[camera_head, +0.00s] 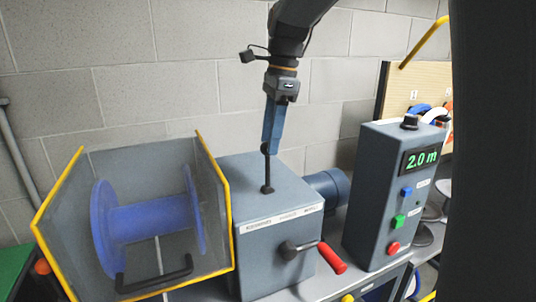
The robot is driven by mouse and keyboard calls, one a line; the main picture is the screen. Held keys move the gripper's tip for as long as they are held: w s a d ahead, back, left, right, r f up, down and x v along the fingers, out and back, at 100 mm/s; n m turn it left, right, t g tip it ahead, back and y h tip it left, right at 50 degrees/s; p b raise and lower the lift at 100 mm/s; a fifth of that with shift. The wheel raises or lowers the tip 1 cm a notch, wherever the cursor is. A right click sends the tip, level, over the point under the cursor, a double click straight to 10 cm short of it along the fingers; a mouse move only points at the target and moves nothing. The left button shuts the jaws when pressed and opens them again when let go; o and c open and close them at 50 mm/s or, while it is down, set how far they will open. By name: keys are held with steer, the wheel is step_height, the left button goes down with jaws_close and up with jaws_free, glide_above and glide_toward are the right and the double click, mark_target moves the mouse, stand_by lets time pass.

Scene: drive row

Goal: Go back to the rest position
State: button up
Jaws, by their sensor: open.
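My gripper (269,145) hangs from above near the middle of the head view, pointing down with blue fingers. From this angle the fingers overlap, so the gap between them is hidden; the gripper is open. Its tips are at the top of a short black lever (267,172) that stands on the grey gearbox (270,205). I cannot tell whether the fingers touch the lever's knob.
A blue spool (150,218) sits left inside a yellow-edged guard (218,165). A crank with a red handle (332,258) juts out in front. A control box (372,185) reading "2.0 m" and a blue motor (328,185) stand right. A block wall (180,60) is behind.

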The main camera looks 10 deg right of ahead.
steer(key=shift+d+r, duration=0.25)
steer(key=shift+r, duration=0.95)
